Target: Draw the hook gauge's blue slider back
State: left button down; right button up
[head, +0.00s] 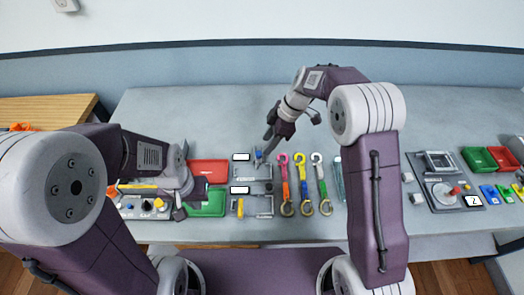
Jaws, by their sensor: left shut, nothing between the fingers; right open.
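The hook gauge (253,173) is a small grey frame on the table, left of centre, with a white label beside it. Its blue slider (258,155) is a small blue spot at the gauge's upper part, partly hidden by my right gripper. My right gripper (265,151) is open and points down over the blue slider; I cannot tell if the fingers touch it. My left gripper (181,209) is shut and empty, low beside the green tray, left of the gauge.
A second grey gauge with a yellow slider (240,207) lies just in front. Pink, yellow and grey hooked straps (301,172) lie close to the right. A red tray (209,170) and green tray (207,205) lie left. The table's back strip is clear.

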aim_at(260, 153)
jog(key=x, duration=0.5)
jog(key=shift+a+f, duration=0.25)
jog(key=shift+a, duration=0.05)
jog(key=shift+f, duration=0.2)
grip_shut()
dwell(0.9)
